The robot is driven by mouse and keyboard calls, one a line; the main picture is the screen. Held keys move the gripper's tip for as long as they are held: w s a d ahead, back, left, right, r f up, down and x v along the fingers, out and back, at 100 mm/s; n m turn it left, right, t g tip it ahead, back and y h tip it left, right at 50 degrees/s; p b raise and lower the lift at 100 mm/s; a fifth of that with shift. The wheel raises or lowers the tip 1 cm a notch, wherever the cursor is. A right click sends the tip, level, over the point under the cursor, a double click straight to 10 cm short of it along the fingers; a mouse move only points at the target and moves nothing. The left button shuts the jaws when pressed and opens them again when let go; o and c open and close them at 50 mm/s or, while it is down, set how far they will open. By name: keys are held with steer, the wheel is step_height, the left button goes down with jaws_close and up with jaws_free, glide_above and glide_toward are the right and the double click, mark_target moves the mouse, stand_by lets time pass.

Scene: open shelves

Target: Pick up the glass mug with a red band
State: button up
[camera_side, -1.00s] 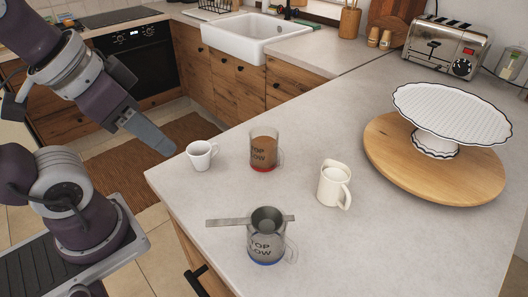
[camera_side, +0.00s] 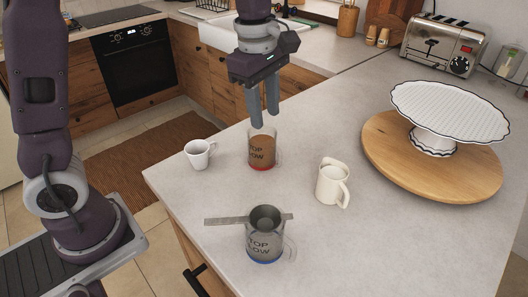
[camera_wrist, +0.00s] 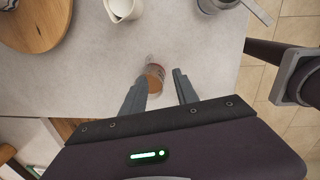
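The glass mug with a red band (camera_side: 262,152) stands upright on the counter, with brown contents and dark lettering; the red band runs around its base. My gripper (camera_side: 264,118) points down just above the mug, with its two fingers apart and nothing held. In the wrist view, my open fingers (camera_wrist: 160,76) lie on either side of the mug (camera_wrist: 154,72), which shows between and slightly beyond the tips. In the side view the fingertips overlap the mug's rim, so I cannot tell whether they reach inside or touch it.
A small white cup (camera_side: 198,154) stands to the left and a cream mug (camera_side: 331,187) to the right. In front, a blue-banded glass mug (camera_side: 262,245) has a metal strainer (camera_side: 232,219) across it. A cake stand (camera_side: 450,115) sits on a round wooden board (camera_side: 385,155).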

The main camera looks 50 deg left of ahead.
mark_target(280, 156)
steer(key=w+f+n, duration=0.1)
steer(key=f, duration=0.1)
steer(key=w+f+n, duration=0.1)
steer(key=f+n, duration=0.1)
steer(key=w+f+n+g, duration=0.1)
steer(key=w+f, duration=0.1)
steer(key=shift+d+n, duration=0.3)
steer(key=shift+d, duration=0.1)
step_height(280, 156, down, 11)
steer(key=shift+w+f, duration=0.1)
steer(key=shift+w, duration=0.05)
jaws_close()
stand_by(0.7)
